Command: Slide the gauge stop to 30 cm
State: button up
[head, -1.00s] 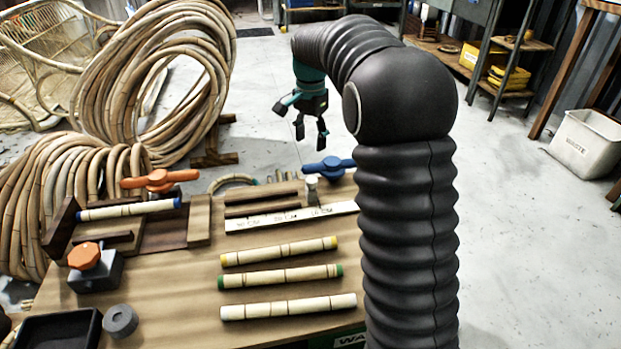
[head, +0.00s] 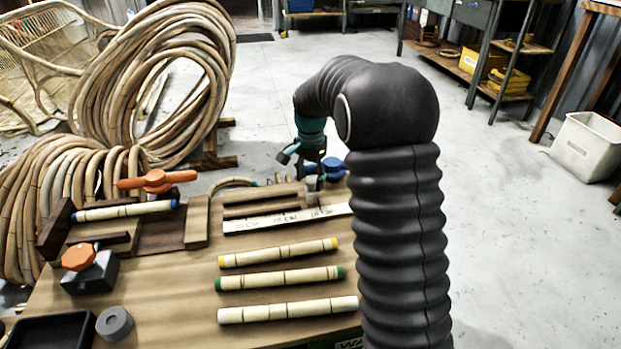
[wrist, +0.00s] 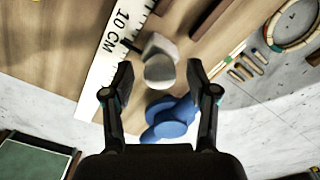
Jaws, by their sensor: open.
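The gauge stop (wrist: 160,68) is a pale metal block with a rounded knob. It stands beside the white ruler strip (wrist: 108,62), close to the 10 CM mark. In the head view the ruler (head: 262,223) lies at the back of the bench, with its higher marks to the left. The stop (head: 313,197) is near its right end, partly hidden under my gripper (head: 310,173). In the wrist view my gripper (wrist: 159,80) is open, with one finger on each side of the stop's knob. I cannot tell whether either finger touches it.
A blue-handled clamp (wrist: 170,118) sits close to the fingers. Dark wooden rails (head: 262,203) run behind the ruler. Several rattan pieces (head: 280,280) lie in front of it. An orange-handled clamp (head: 157,181) is to the left.

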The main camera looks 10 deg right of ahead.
grip_shut()
jog(key=shift+a, duration=0.1)
jog(key=a+p, duration=0.4)
jog(key=a, duration=1.6)
jog(key=shift+d, duration=0.1)
grip_release()
jog(key=shift+r, duration=0.1)
